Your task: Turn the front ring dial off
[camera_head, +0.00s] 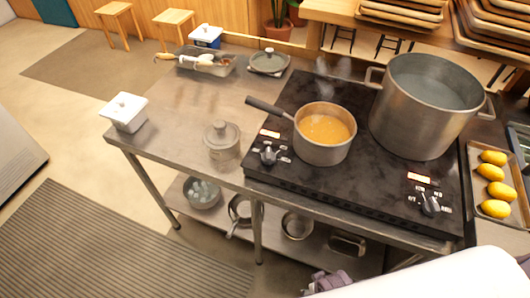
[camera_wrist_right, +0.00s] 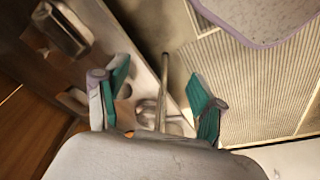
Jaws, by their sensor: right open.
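The right dial (camera_head: 430,206) is in front of the large steaming stockpot (camera_head: 408,128). I cannot tell which is the front ring dial. My right gripper (camera_wrist_right: 158,78) is open and empty in the right wrist view, its teal-padded fingers apart. In the head view, purple parts of it (camera_head: 328,283) show low at the bottom edge, below and apart from the dials. My left gripper is out of view.
The saucepan handle (camera_head: 268,107) points back left. A tray of lemons (camera_head: 507,212) lies at right. Bowls and pans, including a round pan (camera_head: 297,226), sit on the lower shelf. The floor mat (camera_head: 105,250) is clear.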

